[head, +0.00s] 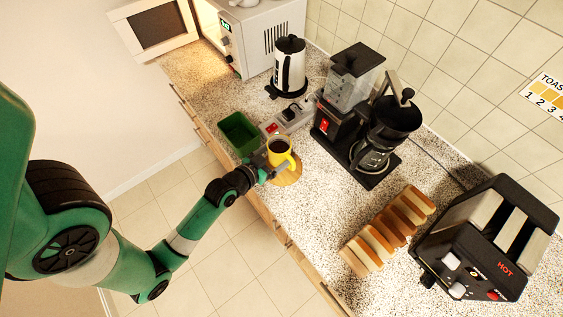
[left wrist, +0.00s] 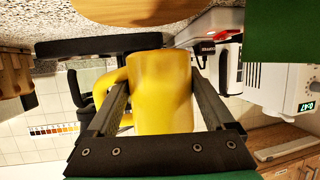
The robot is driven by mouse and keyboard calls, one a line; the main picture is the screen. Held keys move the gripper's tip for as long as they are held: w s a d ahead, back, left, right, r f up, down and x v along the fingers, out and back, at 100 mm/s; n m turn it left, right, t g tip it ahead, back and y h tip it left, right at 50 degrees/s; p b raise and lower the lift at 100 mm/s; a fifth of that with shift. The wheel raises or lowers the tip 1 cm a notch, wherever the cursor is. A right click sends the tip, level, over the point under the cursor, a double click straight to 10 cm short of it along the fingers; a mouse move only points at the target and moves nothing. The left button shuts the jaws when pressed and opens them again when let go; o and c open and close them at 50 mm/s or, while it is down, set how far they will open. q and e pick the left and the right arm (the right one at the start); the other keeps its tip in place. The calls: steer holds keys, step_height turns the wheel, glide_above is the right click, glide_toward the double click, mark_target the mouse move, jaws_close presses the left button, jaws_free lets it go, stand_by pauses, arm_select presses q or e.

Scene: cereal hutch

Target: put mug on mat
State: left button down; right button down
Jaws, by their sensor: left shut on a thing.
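The yellow mug (head: 281,160) with dark liquid inside is upright near the counter's front edge. It also fills the middle of the left wrist view (left wrist: 162,95), where its handle shows at the left. My left gripper (head: 265,168) is shut on the mug, with one finger on each side of its body. The round wooden mat (head: 292,177) shows partly behind and below the mug in the head view. In the left wrist view the mat (left wrist: 140,12) is at the top edge, with a visible gap between it and the mug. My right gripper is not in view.
A green bin (head: 238,133) stands left of the mug. A red-switched power strip (head: 285,120) and a black coffee maker (head: 375,145) are behind it. Bread slices (head: 388,230) and a toaster (head: 487,240) stand to the right. Speckled counter (head: 325,205) is clear right of the mat.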

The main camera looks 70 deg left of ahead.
mark_target(281, 161)
arm_select(q)
steer(key=shift+w+d+f, duration=0.2)
steer(key=shift+w+f, duration=0.15)
steer(key=shift+f, duration=0.1)
steer(key=shift+w+f+b, duration=0.1)
steer(key=shift+f+b, duration=0.5)
steer(key=shift+f, duration=1)
steer(key=shift+f, duration=0.1)
jaws_free()
steer(key=shift+f, duration=0.1)
steer(key=shift+d+r, duration=0.1)
steer(key=shift+r, duration=0.1)
steer(key=p+v, duration=0.1)
steer(key=v, duration=1.1)
